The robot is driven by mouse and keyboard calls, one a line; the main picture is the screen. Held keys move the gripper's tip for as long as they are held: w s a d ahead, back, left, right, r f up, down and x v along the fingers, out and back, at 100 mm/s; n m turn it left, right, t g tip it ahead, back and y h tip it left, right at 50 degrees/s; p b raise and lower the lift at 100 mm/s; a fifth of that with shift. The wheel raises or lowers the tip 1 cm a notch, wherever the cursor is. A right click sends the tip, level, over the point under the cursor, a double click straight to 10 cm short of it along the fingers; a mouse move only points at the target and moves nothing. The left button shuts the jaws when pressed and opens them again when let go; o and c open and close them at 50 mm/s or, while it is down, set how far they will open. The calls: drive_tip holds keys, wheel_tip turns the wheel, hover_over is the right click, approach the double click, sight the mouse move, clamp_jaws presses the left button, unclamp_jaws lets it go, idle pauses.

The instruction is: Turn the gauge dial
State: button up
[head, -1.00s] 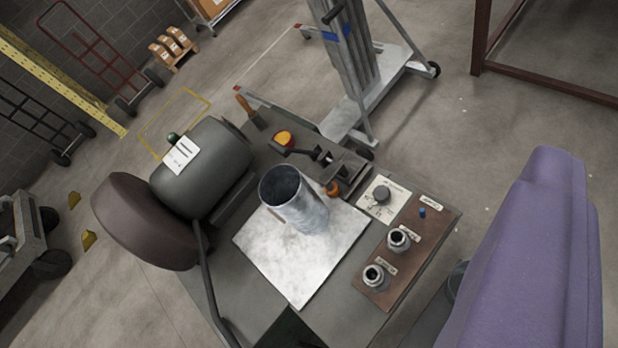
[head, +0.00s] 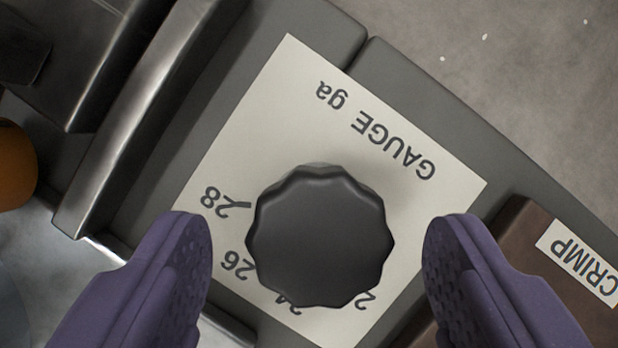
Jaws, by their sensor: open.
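The gauge dial (head: 320,237) is a black knob with a scalloped edge, in the middle of the head view. It sits on a pale label plate (head: 300,90) that reads "GAUGE ga" upside down, with 28, 26 and partly hidden numbers around the knob's lower side. The pointer mark is not clear on the knob's top. My gripper (head: 317,255) is open, its purple fingers to the left and right of the dial. A gap shows between each finger and the dial, so neither seems to touch it.
A brown block with a CRIMP label (head: 582,262) lies close by the right finger. A grey metal bar (head: 150,115) stands at the left, with an orange part (head: 15,165) beyond it. Bare floor (head: 520,70) shows at the upper right.

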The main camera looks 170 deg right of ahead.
drive_tip(key=shift+w+f, duration=0.25)
drive_tip(key=shift+f, duration=0.25)
drive_tip(key=c, duration=1)
drive_tip(key=m+h+p, duration=0.1)
drive_tip(key=m+p, duration=0.1)
drive_tip(key=m, duration=0.1)
drive_tip(key=shift+a+r+p, duration=0.1)
drive_tip(key=shift+a+p, duration=0.05)
drive_tip(key=shift+p, duration=0.15)
drive_tip(key=m+h, duration=0.2)
drive_tip(key=m, duration=0.2)
drive_tip(key=shift+a+m, duration=0.1)
drive_tip(key=shift+m, duration=0.2)
